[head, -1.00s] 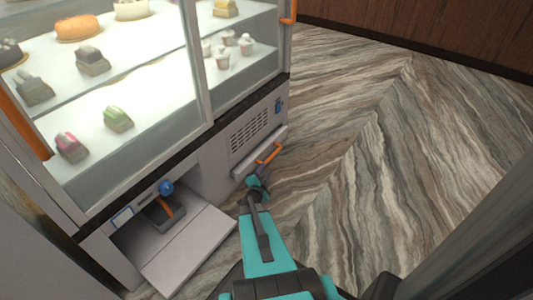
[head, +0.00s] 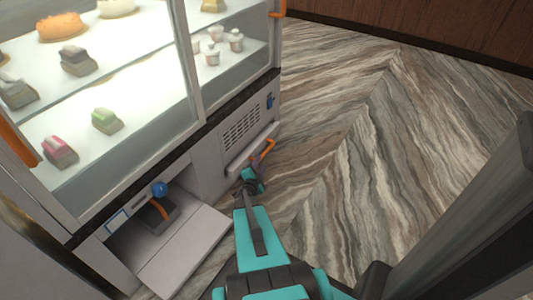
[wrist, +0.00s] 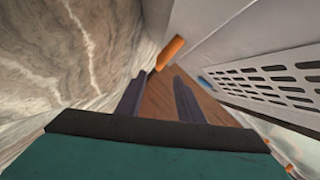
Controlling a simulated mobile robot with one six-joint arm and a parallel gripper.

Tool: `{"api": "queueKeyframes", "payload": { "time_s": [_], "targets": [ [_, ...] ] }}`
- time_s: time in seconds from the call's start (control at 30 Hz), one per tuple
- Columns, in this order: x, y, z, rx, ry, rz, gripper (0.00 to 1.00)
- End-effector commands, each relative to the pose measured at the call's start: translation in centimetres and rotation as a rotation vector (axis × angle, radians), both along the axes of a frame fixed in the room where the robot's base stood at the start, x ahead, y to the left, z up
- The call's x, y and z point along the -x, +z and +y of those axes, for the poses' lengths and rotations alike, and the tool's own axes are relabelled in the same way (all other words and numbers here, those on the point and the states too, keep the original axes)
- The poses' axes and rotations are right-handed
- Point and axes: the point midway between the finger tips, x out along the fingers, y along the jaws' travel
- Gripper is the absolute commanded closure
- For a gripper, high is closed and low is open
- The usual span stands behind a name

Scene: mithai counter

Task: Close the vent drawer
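The vent drawer (head: 240,158) is low on the right part of the display case, under a slotted vent grille (head: 241,130). Its front stands out a little from the case, and it has an orange handle (head: 264,149). My gripper (head: 251,178) is just in front of the drawer, on the near side of the handle, at low height. In the wrist view my gripper (wrist: 158,95) has its two dark fingers apart with nothing between them. The handle (wrist: 170,52) shows beyond the fingertips, and the grille (wrist: 270,82) is at the right. Contact with the drawer cannot be told.
A lowered flap (head: 190,250) lies open at the case's lower left, beside an open bay holding a dark object with an orange strip (head: 155,212). The glass case (head: 130,140) of sweets rises above. The patterned floor (head: 370,150) to the right is clear.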

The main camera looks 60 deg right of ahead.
Motion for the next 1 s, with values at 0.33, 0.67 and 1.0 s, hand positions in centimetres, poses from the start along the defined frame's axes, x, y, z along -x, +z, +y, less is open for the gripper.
{"api": "queueKeyframes", "payload": {
  "time_s": [0.33, 0.67, 1.0],
  "targets": [
    [-1.4, -1.3, -4.4, 0.001, -0.001, 0.001, 0.66],
    [-2.7, -2.2, -8.3, 0.000, -0.002, 0.000, 0.66],
    [-3.5, -2.7, -10.9, 0.000, -0.001, 0.000, 0.66]
  ]
}}
